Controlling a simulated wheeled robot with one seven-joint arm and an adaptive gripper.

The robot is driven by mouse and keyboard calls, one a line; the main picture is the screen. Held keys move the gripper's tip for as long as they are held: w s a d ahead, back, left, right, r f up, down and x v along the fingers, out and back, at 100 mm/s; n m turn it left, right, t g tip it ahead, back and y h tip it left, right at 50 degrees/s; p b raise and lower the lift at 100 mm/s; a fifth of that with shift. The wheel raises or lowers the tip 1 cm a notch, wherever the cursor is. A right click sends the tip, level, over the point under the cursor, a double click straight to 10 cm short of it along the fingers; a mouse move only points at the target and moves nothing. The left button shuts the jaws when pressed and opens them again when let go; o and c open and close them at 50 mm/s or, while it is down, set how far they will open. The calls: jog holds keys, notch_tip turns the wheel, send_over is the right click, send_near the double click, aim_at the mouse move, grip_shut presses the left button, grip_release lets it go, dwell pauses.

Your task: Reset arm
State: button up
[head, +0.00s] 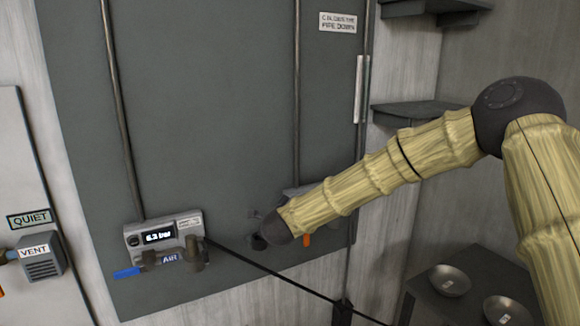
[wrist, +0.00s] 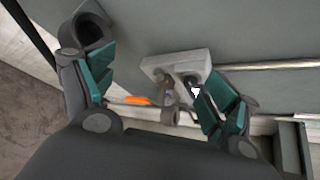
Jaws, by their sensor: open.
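My arm reaches in from the right in the head view, its dark end in front of the grey wall panel (head: 210,110). My gripper shows clearly in the wrist view (wrist: 158,92), with its two teal-padded fingers spread wide apart. Nothing is clamped between them. A light grey wall unit (wrist: 150,65) with an orange lever (wrist: 138,100) appears between and beyond the fingers. In the head view, my arm hides most of this unit, and the orange lever (head: 306,240) shows just below the arm. I cannot tell whether a finger touches the unit.
An AIR unit (head: 190,222) reading 6.3 bar, with a blue lever (head: 127,272), is on the panel to the left. A dark line runs from it to the lower right. A VENT box (head: 42,268) is far left. Metal bowls (head: 450,280) sit on a dark table at lower right.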

jog(key=s+d+f+n+g, duration=0.2)
jog(key=s+d+f+n, duration=0.15)
jog(key=s+f, duration=0.5)
jog(key=s+d+f+n+g, duration=0.15)
jog(key=s+f+n, duration=0.3)
jog(key=f, duration=0.75)
jog(key=s+d+f+n+g, duration=0.2)
jog(key=s+d+f+n, duration=0.15)
jog(key=s+f, duration=0.55)
jog(key=s+d+f+n+g, duration=0.25)
jog(key=s+d+f, duration=0.25)
jog(key=s+f, duration=0.3)
jog(key=s+d+f+n+g, duration=0.1)
jog(key=s+d+f+n, duration=0.35)
jog(key=s, duration=0.55)
jog(key=s+d+f+n+g, duration=0.1)
jog(key=s+d+n, duration=0.15)
jog(key=s, duration=0.45)
jog(key=s+d+f+n+g+h, duration=0.1)
jog(key=s+d+g, duration=0.15)
jog(key=s, duration=0.35)
jog(key=s+d+f+n+g, duration=0.1)
jog(key=s+d+f+n, duration=0.1)
jog(key=s+d, duration=0.35)
notch_tip(320, 180, down, 9)
jog(key=a+b, duration=0.2)
jog(key=b, duration=0.8)
jog(key=shift+s+r, duration=0.15)
jog(key=shift+s, duration=0.25)
jog(key=shift+t, duration=0.25)
